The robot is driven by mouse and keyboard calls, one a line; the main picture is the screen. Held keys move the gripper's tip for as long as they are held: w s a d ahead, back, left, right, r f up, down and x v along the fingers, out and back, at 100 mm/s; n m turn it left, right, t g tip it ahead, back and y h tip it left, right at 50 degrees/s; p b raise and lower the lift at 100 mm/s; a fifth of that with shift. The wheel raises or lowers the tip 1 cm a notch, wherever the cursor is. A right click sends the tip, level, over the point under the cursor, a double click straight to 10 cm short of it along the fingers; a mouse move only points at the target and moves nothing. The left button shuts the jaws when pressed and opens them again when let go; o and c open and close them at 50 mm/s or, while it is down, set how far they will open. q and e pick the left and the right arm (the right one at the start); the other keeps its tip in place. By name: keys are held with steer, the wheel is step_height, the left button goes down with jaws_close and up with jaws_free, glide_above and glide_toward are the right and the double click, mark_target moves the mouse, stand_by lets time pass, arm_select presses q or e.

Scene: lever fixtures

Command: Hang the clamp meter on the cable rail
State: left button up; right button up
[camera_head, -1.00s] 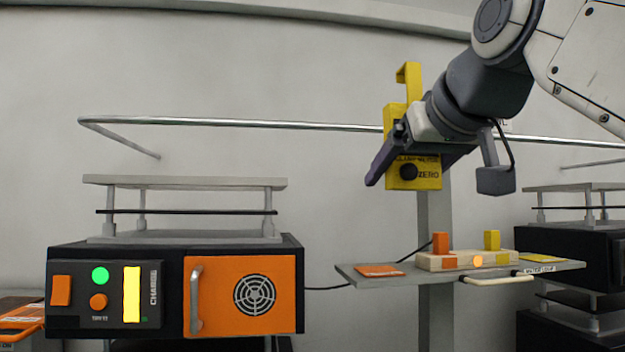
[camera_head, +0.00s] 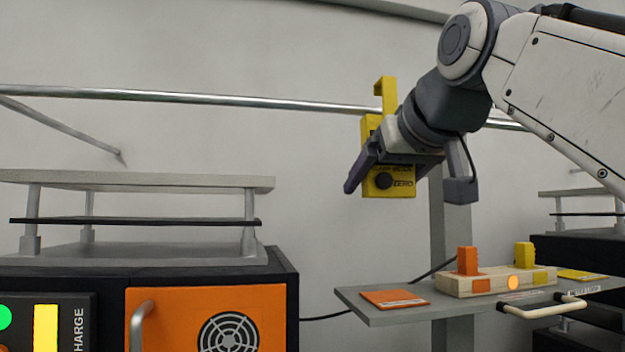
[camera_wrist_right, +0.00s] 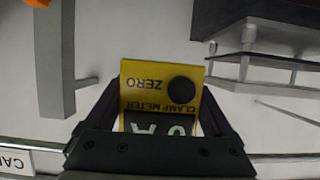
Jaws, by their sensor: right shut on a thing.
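The yellow clamp meter (camera_head: 402,184) has a hook at its top and a black knob on its face, marked ZERO. My right gripper (camera_head: 365,172) is shut on it and holds it upright in the air. It also shows between the fingers in the right wrist view (camera_wrist_right: 158,88), with the lettering upside down. The cable rail (camera_head: 230,100) is a thin metal bar across the wall. In the head view the meter's hook overlaps the rail's line and rises above it; I cannot tell whether they touch. My left gripper is not in view.
A grey shelf (camera_head: 360,307) below the meter carries a wooden block (camera_head: 498,282) with an orange and a yellow peg. An orange-doored charging unit (camera_head: 180,310) with a rack on top stands at left. Another dark unit (camera_head: 580,260) stands at right.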

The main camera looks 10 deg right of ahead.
steer(key=x, duration=0.2)
steer(key=r+x, duration=0.1)
steer(key=x, duration=0.2)
steer(key=shift+w+a, duration=0.1)
steer(key=shift+w, duration=0.45)
steer(key=o, duration=1.5)
